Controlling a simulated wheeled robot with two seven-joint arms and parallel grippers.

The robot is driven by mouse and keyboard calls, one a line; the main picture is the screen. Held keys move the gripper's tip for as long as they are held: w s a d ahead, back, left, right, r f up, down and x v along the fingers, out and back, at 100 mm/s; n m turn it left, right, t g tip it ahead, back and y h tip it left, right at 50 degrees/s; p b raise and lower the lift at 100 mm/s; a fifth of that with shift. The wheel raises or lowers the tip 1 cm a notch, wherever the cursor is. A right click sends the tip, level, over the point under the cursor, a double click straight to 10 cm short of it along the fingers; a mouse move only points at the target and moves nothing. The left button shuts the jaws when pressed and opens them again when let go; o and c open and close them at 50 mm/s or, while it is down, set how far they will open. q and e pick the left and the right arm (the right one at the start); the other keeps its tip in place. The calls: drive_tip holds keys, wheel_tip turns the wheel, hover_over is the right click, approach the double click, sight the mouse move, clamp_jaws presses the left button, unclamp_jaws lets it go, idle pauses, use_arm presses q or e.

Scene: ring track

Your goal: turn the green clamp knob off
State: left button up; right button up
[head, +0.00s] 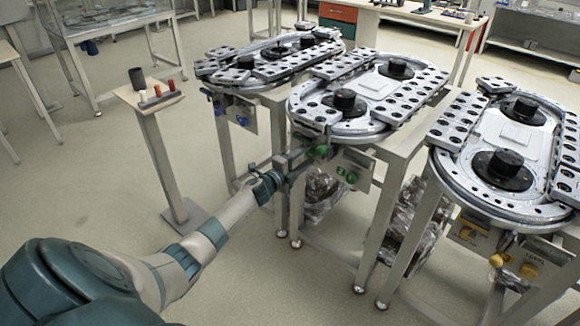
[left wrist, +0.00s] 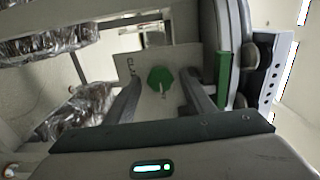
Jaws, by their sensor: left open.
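The green clamp knob (left wrist: 161,79) sits on a light panel (left wrist: 182,58) with lettering that begins "CLA". A thin pale mark shows on its face. In the left wrist view my left gripper (left wrist: 160,86) is open, with one finger on each side of the knob; I cannot tell whether they touch it. In the head view the left gripper (head: 303,158) reaches the front of the middle ring track (head: 335,128). Green knobs (head: 346,174) show on the panel there, and the fingers partly hide that area. My right gripper is not in view.
A green bar-like part (left wrist: 223,76) stands close to the right finger in the left wrist view. A ring track with blue knobs (head: 242,121) is to the left and one with yellow knobs (head: 496,260) to the right. A small post table (head: 150,103) stands left; floor between is clear.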

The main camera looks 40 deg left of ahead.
use_arm(q)
drive_tip(key=s+a, duration=0.1)
drive_tip(key=s, duration=1.6)
drive_tip(key=shift+a+b, duration=0.2)
drive_tip(key=shift+b, duration=0.2)
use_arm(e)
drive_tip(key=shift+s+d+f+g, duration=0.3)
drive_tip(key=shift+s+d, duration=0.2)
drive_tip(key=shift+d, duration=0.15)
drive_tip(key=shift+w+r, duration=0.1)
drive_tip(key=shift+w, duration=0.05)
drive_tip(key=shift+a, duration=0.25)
